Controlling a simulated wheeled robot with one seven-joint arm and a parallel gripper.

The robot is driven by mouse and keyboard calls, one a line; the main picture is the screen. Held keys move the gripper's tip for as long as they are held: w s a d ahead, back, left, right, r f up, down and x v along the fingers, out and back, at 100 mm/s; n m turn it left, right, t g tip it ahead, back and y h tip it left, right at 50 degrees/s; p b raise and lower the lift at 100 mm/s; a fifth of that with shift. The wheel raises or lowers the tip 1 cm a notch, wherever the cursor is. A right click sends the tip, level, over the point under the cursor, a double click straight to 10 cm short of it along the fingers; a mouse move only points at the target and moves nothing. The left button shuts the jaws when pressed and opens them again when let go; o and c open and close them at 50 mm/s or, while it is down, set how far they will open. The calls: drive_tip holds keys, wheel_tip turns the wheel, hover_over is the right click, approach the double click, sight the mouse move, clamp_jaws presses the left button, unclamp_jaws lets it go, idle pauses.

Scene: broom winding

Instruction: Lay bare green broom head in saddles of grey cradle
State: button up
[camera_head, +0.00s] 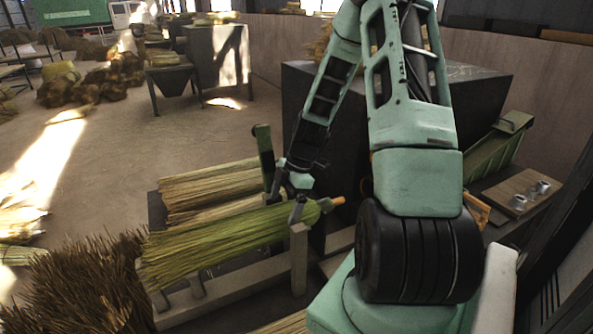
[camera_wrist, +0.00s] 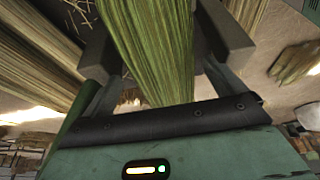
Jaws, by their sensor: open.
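The green broom head (camera_head: 225,240) lies lengthwise over the grey cradle (camera_head: 299,262), its bristles spreading to the lower left and its short wooden stub at the right. Its underside hides most of the saddles, so I cannot tell how fully it sits in them. My gripper (camera_head: 284,198) is over the bound end, with its fingers on either side. In the wrist view the green bristles (camera_wrist: 150,45) run between the two dark finger pads of my open gripper (camera_wrist: 165,42).
Pale straw bundles (camera_head: 210,185) lie just behind the broom head. A brown twig pile (camera_head: 85,285) stands at the lower left. A dark block (camera_head: 470,85) is behind my arm, and a wooden board with metal fittings (camera_head: 520,193) is at the right. Open floor lies at the upper left.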

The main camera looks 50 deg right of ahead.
drive_tip(key=v, duration=1.2)
drive_tip(key=shift+b, duration=0.3)
drive_tip(key=shift+s+r, duration=0.1)
drive_tip(key=shift+r, duration=0.05)
drive_tip(key=w+a+g, duration=0.1)
drive_tip(key=w+a, duration=0.1)
drive_tip(key=a, duration=1.1)
drive_tip(key=s+a+r+m+h, duration=0.1)
drive_tip(key=s+a, duration=0.2)
drive_tip(key=a, duration=0.7)
drive_tip(key=s+a+m+g+h, duration=0.1)
drive_tip(key=s+a, duration=0.3)
drive_tip(key=a, duration=0.6)
drive_tip(key=shift+s+r+m+h, duration=0.3)
drive_tip(key=shift+r+m, duration=0.1)
drive_tip(key=shift+m, duration=0.2)
drive_tip(key=shift+o, duration=0.4)
drive_tip(key=s+a+m, duration=0.1)
drive_tip(key=s+a, duration=0.5)
drive_tip(key=s, duration=0.3)
drive_tip(key=shift+a+m+h, duration=0.2)
drive_tip(key=shift+m+h, duration=0.1)
drive_tip(key=shift+m, duration=0.1)
